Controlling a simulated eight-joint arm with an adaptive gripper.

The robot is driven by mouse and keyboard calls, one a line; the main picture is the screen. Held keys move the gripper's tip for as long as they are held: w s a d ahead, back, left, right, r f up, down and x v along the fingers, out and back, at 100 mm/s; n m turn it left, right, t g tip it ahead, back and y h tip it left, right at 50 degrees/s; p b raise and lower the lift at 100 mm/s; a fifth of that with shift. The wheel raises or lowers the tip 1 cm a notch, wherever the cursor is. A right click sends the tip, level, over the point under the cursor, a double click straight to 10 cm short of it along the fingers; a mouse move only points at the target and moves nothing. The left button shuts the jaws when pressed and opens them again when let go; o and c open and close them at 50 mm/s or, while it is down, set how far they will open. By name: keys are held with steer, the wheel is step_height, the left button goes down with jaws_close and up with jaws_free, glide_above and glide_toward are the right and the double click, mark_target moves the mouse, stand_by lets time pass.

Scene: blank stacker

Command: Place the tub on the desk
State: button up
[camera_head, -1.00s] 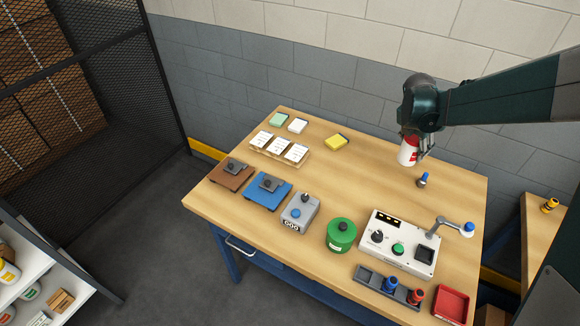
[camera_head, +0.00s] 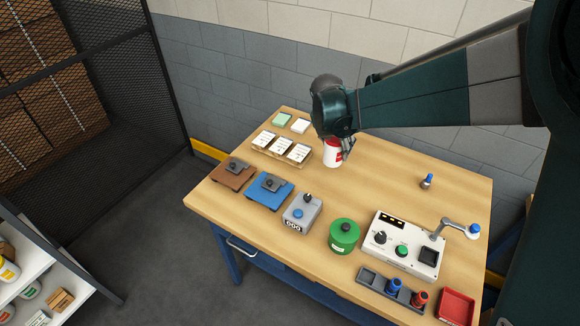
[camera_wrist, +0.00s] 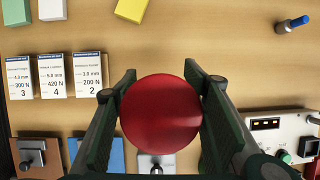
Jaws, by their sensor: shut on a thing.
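The tub (camera_head: 333,152) is white with a red label in the head view, and its round red top (camera_wrist: 161,115) fills the middle of the wrist view. My gripper (camera_head: 340,148) is shut on the tub, with one finger on each side of it. The tub is upright over the back part of the wooden desk (camera_head: 390,180), near the white cards. I cannot tell whether its base touches the desk. The yellow block is hidden behind my arm in the head view, but it shows in the wrist view (camera_wrist: 131,9).
Several white cards (camera_head: 281,146) stand left of the tub. Blue (camera_head: 269,191) and brown (camera_head: 233,173) fixtures, a grey device (camera_head: 301,212), a green canister (camera_head: 343,236) and a white control box (camera_head: 402,245) line the front. Bare desk lies right of the tub, around a blue-tipped tool (camera_head: 427,181).

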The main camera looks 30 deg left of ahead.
mark_target(324, 161)
steer(key=shift+n, duration=0.3)
steer(key=shift+s+a, duration=1.35)
steer(key=shift+a, duration=0.15)
steer(key=shift+f, duration=0.1)
steer(key=shift+f+b, duration=0.4)
steer(key=shift+f, duration=2.65)
steer(key=shift+f, duration=1.85)
steer(key=shift+f+b, duration=0.2)
steer(key=shift+b, duration=0.2)
steer(key=o, duration=1)
steer(key=shift+r, duration=0.15)
